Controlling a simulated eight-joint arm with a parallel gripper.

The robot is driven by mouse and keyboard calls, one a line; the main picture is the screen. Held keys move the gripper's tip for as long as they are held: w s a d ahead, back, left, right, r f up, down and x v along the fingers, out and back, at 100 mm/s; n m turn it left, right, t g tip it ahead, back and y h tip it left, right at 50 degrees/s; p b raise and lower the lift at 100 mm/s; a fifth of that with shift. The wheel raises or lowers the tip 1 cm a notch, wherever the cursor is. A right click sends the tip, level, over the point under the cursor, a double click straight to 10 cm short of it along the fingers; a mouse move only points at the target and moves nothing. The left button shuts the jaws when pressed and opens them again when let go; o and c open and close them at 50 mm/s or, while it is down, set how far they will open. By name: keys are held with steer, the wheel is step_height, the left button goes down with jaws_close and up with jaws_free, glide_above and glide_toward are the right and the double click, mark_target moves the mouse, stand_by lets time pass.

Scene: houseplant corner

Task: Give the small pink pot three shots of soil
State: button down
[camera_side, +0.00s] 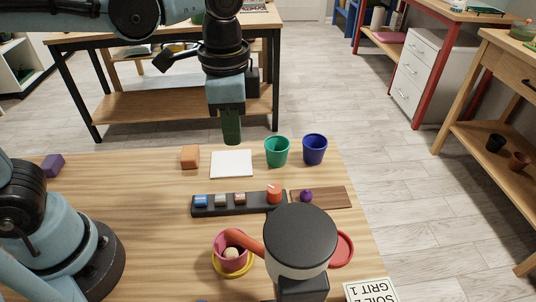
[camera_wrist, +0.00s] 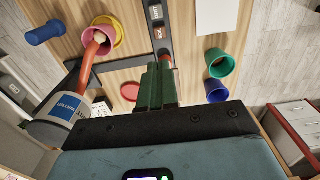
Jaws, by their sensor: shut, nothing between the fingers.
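The small pink pot (camera_side: 218,246) stands on a yellow saucer (camera_side: 219,271) at the table's front, with a pale round lump inside. A black-lidded dispenser (camera_side: 300,238) stands beside it, its orange-red spout (camera_side: 243,241) reaching over the pot. In the wrist view the dispenser (camera_wrist: 50,128) has a label that seems to read WATER. A black strip (camera_side: 230,209) behind the pot carries blue, grey and brown tiles and a red knob (camera_side: 274,195). My gripper (camera_side: 232,142) is shut and empty, its green fingers above the table's back edge; the fingers also show in the wrist view (camera_wrist: 158,78).
A white pad (camera_side: 231,164), a green pot (camera_side: 277,152) and a blue pot (camera_side: 314,150) stand at the back. A purple ball (camera_side: 306,196) lies on a brown board (camera_side: 335,197). A card (camera_side: 372,290) reading SOIL 2, GRIT 1 lies front right. The left middle is clear.

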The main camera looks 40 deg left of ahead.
mark_target(240, 195)
steer(key=shift+f, duration=0.1)
step_height(240, 195, down, 14)
steer(key=shift+r, duration=0.1)
stand_by(0.7)
steer(key=shift+f, duration=1.05)
step_height(240, 195, up, 14)
steer(key=shift+r, duration=0.2)
stand_by(0.5)
steer(key=shift+f, duration=0.1)
stand_by(2.4)
